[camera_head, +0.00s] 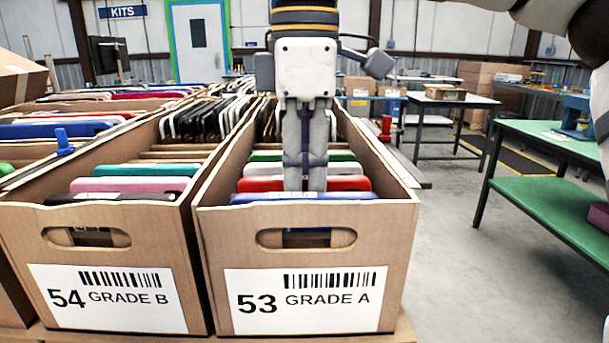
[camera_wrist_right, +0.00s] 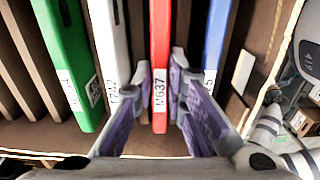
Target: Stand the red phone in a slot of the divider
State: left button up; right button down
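The red phone (camera_head: 352,183) stands on edge in the right-hand carton (camera_head: 408,210), behind a blue phone (camera_head: 260,197). My right gripper (camera_head: 305,186) points down into this carton, hiding the middle of the red phone. In the right wrist view, the red phone (camera_wrist_right: 160,35), labelled MG37, lies between the two fingertips of my right gripper (camera_wrist_right: 164,85). A finger is close along each face; I cannot tell whether both touch it. My left gripper is not in view. I cannot make out the slotted divider with certainty.
White (camera_wrist_right: 108,40) and green (camera_wrist_right: 65,50) phones stand on one side of the red one, a blue phone (camera_wrist_right: 216,40) on the other. A second carton (camera_head: 20,220) full of devices adjoins at left. A green table (camera_head: 550,195) stands at right beyond open floor.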

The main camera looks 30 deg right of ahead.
aim_at(304, 177)
jog(key=shift+r+p, duration=0.75)
jog(key=shift+r, duration=1.15)
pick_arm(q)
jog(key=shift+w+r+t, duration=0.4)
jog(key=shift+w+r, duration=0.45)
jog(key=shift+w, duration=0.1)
pick_arm(e)
jog(key=shift+r, duration=2.2)
jog(key=shift+r, duration=0.1)
